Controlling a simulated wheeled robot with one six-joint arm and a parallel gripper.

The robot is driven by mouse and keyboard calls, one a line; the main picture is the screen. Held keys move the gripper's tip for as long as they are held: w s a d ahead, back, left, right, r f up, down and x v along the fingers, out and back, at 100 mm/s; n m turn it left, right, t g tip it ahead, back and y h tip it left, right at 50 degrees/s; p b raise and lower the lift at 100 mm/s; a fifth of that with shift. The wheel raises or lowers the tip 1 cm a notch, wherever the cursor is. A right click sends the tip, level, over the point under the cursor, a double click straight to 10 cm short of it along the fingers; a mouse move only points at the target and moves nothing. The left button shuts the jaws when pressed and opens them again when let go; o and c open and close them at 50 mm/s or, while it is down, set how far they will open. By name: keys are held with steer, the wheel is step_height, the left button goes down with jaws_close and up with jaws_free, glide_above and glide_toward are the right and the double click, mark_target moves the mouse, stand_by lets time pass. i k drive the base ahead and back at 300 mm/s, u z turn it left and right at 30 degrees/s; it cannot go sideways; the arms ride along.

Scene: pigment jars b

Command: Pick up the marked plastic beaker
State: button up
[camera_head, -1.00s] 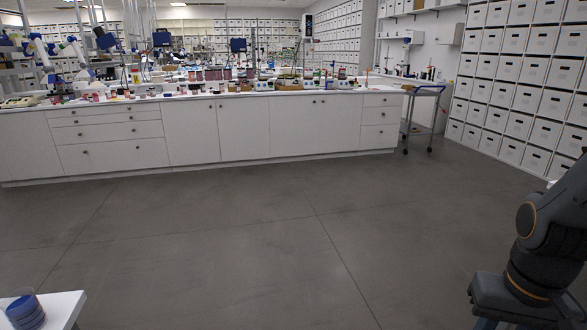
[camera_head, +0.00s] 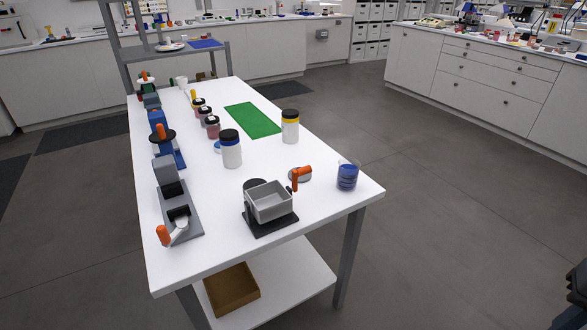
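A clear beaker (camera_head: 347,176) with blue inside stands upright on the white table (camera_head: 320,213), near its right corner. It is the only clear beaker I can make out on this table, and I cannot read a mark on it. My gripper is out of view. Only a dark piece of my arm shows at the lower right edge, well apart from the beaker.
Left of the beaker stand an orange-handled device with a grey box (camera_head: 269,201) and a blue-banded jar (camera_head: 230,150). A yellow-banded jar (camera_head: 290,127) stands behind, near a green mat (camera_head: 252,120). A brown box (camera_head: 231,289) lies on the lower shelf. Floor right of the table is clear.

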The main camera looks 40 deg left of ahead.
mark_target(348, 175)
steer(key=u, duration=0.7)
steer(key=i, duration=1)
steer(key=u, duration=0.45)
